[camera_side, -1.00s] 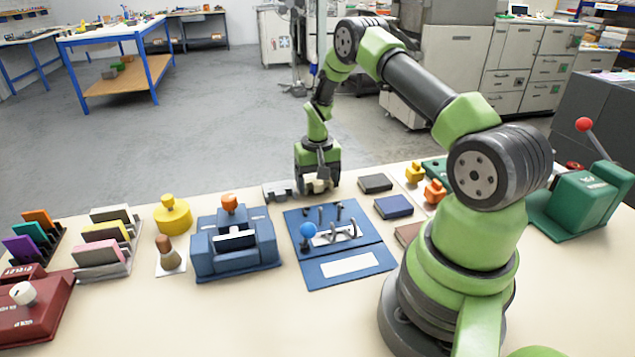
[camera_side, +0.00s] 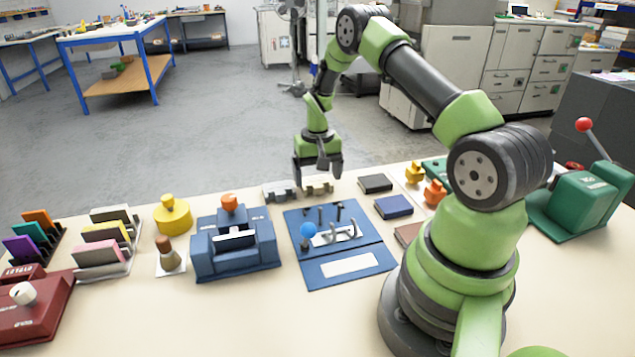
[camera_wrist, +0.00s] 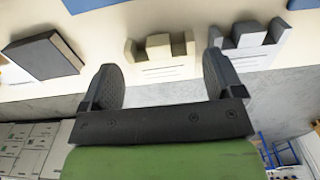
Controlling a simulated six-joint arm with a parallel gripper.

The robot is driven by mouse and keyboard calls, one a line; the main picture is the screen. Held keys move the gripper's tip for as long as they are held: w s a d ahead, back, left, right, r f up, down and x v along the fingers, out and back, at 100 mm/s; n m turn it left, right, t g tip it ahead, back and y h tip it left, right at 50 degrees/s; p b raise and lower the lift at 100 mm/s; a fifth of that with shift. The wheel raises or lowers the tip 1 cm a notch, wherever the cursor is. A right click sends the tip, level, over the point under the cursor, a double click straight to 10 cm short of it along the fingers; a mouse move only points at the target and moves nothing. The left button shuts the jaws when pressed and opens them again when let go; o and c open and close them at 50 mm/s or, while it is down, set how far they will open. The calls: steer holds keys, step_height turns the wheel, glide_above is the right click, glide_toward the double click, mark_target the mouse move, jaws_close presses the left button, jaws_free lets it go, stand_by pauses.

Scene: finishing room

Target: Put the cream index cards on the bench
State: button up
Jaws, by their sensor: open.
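The cream index cards (camera_wrist: 160,66) appear to be the cream, notched piece with printed lines at the back edge of the bench (camera_side: 180,318). In the side view the cream piece (camera_side: 318,189) sits just below my gripper (camera_side: 317,174), beside a similar grey piece (camera_side: 281,190). In the wrist view my gripper (camera_wrist: 162,72) is open and empty, with the cream piece beyond and between its fingertips. The fingers are clear of it. The grey piece (camera_wrist: 250,42) lies to the right of it there.
A dark block (camera_side: 375,184) and a blue book-like block (camera_side: 393,207) lie right of the cream piece. A blue board with hooks and a blue ball (camera_side: 345,268) lies in front. A blue device (camera_side: 235,258) stands left. The front bench is mostly clear.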

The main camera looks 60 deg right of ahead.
mark_target(316, 186)
steer(key=s+a+r+n+t, duration=0.1)
steer(key=a+r, duration=0.4)
steer(key=r, duration=0.6)
steer(key=s+a+r+n+t, duration=0.15)
steer(key=a+r, duration=0.35)
steer(key=r, duration=0.6)
steer(key=s+a+r+n+t+y, duration=0.1)
steer(key=s+a+r+t, duration=0.1)
steer(key=s+a, duration=0.5)
steer(key=s+a+r+n+t+y, duration=0.1)
steer(key=s+a+r+t, duration=0.1)
steer(key=s+a+r, duration=0.2)
steer(key=s+a, duration=0.2)
steer(key=s, duration=0.1)
steer(key=shift+s+a+r+t, duration=0.15)
steer(key=shift+s+a+t, duration=0.2)
steer(key=shift+s+a, duration=0.05)
